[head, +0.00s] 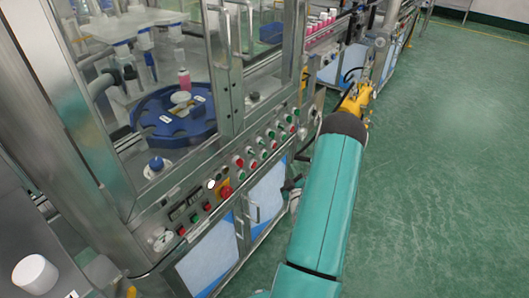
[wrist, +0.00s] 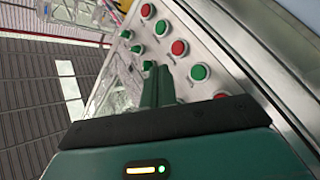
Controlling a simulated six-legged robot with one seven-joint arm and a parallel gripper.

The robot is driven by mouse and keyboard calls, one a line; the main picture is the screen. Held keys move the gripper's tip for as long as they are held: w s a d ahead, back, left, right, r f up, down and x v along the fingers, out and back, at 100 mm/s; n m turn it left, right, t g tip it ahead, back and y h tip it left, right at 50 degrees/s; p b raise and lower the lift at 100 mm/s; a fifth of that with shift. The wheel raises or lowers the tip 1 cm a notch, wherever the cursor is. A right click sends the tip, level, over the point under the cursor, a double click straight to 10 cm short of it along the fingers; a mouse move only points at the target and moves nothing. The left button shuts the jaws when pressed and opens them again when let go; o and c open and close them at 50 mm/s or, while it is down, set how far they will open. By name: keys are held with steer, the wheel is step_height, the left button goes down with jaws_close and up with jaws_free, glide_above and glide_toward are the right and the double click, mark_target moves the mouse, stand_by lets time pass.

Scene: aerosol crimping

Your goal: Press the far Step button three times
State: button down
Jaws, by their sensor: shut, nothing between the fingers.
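The button panel (head: 262,155) runs along the front of the machine in the head view, with rows of red and green buttons. In the wrist view, the panel (wrist: 222,88) carries a green button (wrist: 199,72), a red button (wrist: 178,47) and several more green ones. Labels are too small to read, so I cannot tell which is the far Step button. My gripper (wrist: 158,72) is shut and empty, its fingertips over the panel beside a small green button (wrist: 147,65). I cannot tell whether they touch anything. The gripper is not clearly visible in the head view.
A metal post (head: 225,70) rises behind the panel. Green floor (head: 440,170) is clear at the right.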

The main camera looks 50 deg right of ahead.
mark_target(264, 155)
steer(key=w, duration=0.8)
steer(key=shift+w+a, duration=0.35)
steer(key=shift+a, duration=0.1)
stand_by(2.0)
steer(key=shift+w, duration=0.4)
